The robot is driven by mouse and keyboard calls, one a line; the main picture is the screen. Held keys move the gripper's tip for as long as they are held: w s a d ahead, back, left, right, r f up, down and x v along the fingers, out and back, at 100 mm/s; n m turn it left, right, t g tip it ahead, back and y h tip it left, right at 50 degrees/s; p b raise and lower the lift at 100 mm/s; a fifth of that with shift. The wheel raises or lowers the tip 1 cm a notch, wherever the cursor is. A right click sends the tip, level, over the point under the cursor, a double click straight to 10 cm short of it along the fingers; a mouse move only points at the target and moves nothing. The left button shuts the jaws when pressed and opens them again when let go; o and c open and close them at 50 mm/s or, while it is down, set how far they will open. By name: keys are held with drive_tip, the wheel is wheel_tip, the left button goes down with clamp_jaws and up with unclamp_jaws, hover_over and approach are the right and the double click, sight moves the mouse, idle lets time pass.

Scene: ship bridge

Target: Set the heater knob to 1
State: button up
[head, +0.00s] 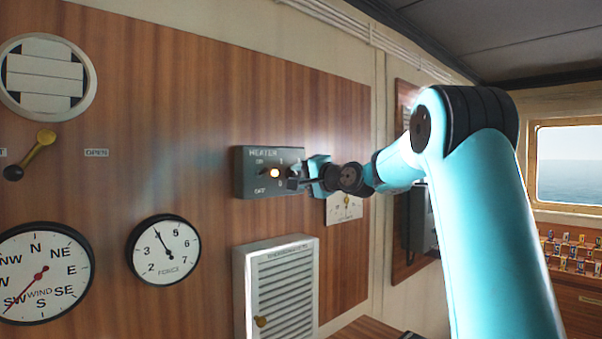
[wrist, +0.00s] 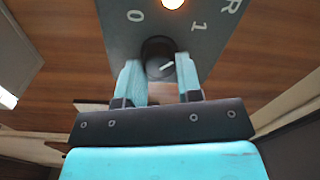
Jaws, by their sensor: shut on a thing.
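The heater box (head: 245,180) is a dark grey panel on the wood wall, with ON and OFF marks and a lit lamp (head: 274,173). In the wrist view, its dark round knob (wrist: 157,50) has a white pointer line, and 0 and 1 are printed on the panel above it. The line slants up to the right, on the side of the 1; I cannot tell whether it is exactly at the mark. My gripper (wrist: 159,76) is shut on the knob, one blue finger on each side. In the head view, my gripper (head: 298,178) mostly hides the knob.
A white louvred cabinet (head: 285,290) juts out below the heater box. A white-faced instrument (head: 344,208) is close behind and below my gripper.

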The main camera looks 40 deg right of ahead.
drive_tip(key=shift+m, duration=0.4)
drive_tip(key=o, duration=0.9)
drive_tip(key=shift+o, duration=0.2)
drive_tip(key=s+b, duration=0.7)
drive_tip(key=s, duration=1)
drive_tip(key=shift+s+d+f, duration=0.25)
drive_tip(key=shift+d+f, duration=0.05)
drive_tip(key=shift+d, duration=0.05)
